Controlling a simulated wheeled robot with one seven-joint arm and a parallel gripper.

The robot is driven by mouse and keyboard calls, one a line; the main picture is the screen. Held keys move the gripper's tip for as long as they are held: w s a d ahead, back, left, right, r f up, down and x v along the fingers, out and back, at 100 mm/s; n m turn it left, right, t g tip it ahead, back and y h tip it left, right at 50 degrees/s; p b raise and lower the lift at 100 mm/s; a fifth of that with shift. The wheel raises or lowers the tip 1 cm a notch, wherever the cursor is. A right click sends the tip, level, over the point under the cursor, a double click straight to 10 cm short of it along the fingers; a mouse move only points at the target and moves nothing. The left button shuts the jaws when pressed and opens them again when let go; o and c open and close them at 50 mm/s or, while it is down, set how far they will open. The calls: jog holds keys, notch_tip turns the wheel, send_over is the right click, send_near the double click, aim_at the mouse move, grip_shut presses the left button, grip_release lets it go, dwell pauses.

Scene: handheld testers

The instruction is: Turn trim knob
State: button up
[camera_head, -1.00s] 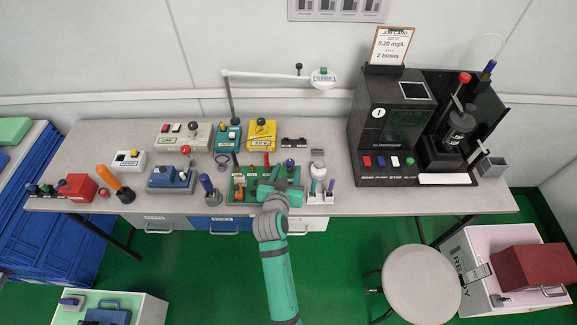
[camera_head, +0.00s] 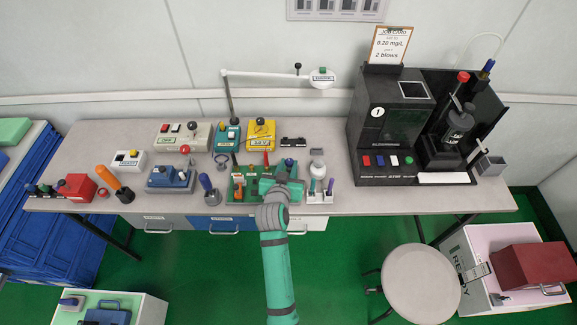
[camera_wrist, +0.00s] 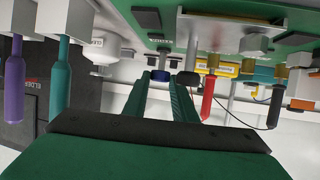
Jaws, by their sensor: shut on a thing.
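The green tester (camera_head: 236,197) sits near the front of the bench. A small blue knob (camera_head: 289,163), which looks like the trim knob, is at its right back. My green gripper (camera_head: 284,177) is over the tester's right side. In the wrist view, my gripper's two fingers (camera_wrist: 164,84) reach toward the blue knob (camera_wrist: 160,76), which shows between their tips. The gripper is shut on this knob. The contact itself is small and partly hidden by the fingers, and any pointer or mark on the knob cannot be read.
A white holder with purple and teal tools (camera_head: 320,195) stands just right of the tester. Red (camera_wrist: 208,98) and black probes show close by in the wrist view. A blue-handled tool (camera_head: 208,187) stands at left. A black machine (camera_head: 390,130) fills the bench's right side.

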jog(key=shift+w, duration=0.1)
dwell(0.4)
jog(key=o, duration=1)
jog(key=shift+o, duration=0.2)
jog(key=v, duration=1)
jog(key=shift+s+a+r, duration=0.2)
jog(key=shift+s+a, duration=0.1)
jog(key=shift+s, duration=0.05)
